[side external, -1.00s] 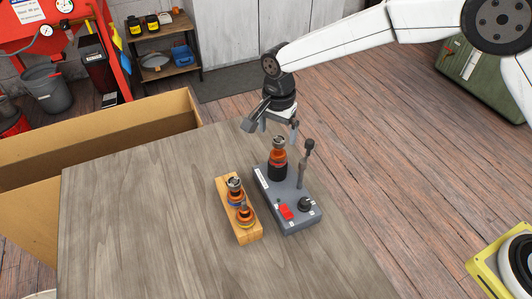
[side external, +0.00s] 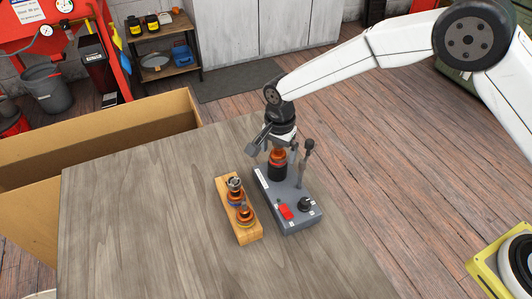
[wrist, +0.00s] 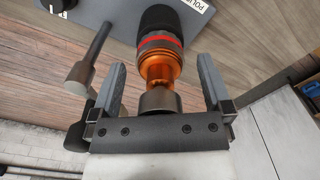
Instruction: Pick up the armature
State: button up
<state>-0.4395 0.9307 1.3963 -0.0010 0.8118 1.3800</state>
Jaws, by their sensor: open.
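The armature (wrist: 160,68), with orange copper windings, a red band and a dark grey end, stands upright in the black holder (side external: 277,172) of a grey machine (side external: 290,205). In the side view its orange part (side external: 278,156) shows just under my gripper (side external: 281,150), and its top is hidden. In the wrist view my gripper (wrist: 163,72) is open, with one finger on each side of the armature. A gap shows between the armature and each finger.
An upright lever (side external: 303,165) on the machine stands close to the right of my gripper. A black knob (side external: 305,203) and a red switch (side external: 286,212) sit nearer. A wooden block (side external: 247,238) with copper-wound parts lies left. The table's left side is clear.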

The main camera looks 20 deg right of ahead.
jog(key=shift+c, duration=0.2)
dwell(0.3)
grip_shut()
